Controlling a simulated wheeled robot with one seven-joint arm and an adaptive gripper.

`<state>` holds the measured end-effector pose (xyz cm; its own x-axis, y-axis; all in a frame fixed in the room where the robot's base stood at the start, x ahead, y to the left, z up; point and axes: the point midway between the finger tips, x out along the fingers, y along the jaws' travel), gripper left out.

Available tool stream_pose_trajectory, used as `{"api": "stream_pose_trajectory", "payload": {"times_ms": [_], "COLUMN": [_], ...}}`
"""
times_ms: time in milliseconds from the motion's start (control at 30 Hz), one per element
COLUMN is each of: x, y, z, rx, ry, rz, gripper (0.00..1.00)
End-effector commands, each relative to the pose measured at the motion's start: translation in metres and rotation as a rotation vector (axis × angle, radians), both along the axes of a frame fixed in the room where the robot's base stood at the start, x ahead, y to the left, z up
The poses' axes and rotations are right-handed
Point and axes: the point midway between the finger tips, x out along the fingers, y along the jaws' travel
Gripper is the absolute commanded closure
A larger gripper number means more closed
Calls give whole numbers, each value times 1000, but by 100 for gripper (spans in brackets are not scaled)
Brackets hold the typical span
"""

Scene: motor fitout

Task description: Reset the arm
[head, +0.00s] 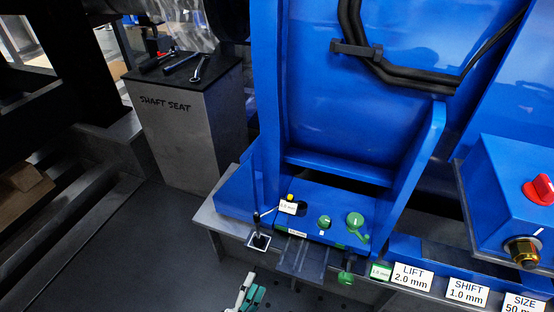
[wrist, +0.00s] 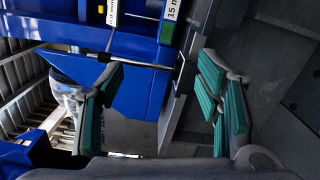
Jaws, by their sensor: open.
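My gripper (head: 249,291) shows at the bottom edge of the head view, only its light fingers with green pads in sight. It is in front of and below the blue machine's front ledge. In the wrist view, my gripper (wrist: 163,82) has its two green-padded fingers wide apart, with nothing held between them. Behind them are the blue machine (wrist: 145,88) and grey surfaces. The rest of the arm is out of the head view.
A red switch (head: 540,189) is at right. The SHAFT SEAT pedestal (head: 185,130) holds tools. Dark floor (head: 130,245) lies open at left.

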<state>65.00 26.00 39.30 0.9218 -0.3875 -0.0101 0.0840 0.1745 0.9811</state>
Motion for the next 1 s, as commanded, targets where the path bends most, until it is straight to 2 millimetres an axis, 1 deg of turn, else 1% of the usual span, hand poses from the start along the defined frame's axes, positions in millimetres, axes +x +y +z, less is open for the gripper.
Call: {"api": "stream_pose_trajectory", "payload": {"times_ms": [267, 467, 567, 667, 700, 867, 1000], "x": [10, 22, 30, 40, 44, 56, 61], "y": [2, 0, -3, -11, -16, -40, -66], "z": [31, 67, 93, 128, 143, 201, 249], "rx": [20, 43, 62, 91, 105, 165, 230], "ry": [18, 47, 71, 108, 125, 201, 276], "rz": [-110, -233, -322, -435, -482, -660, -803], "gripper": [41, 41, 41, 41, 41, 41, 41]}}
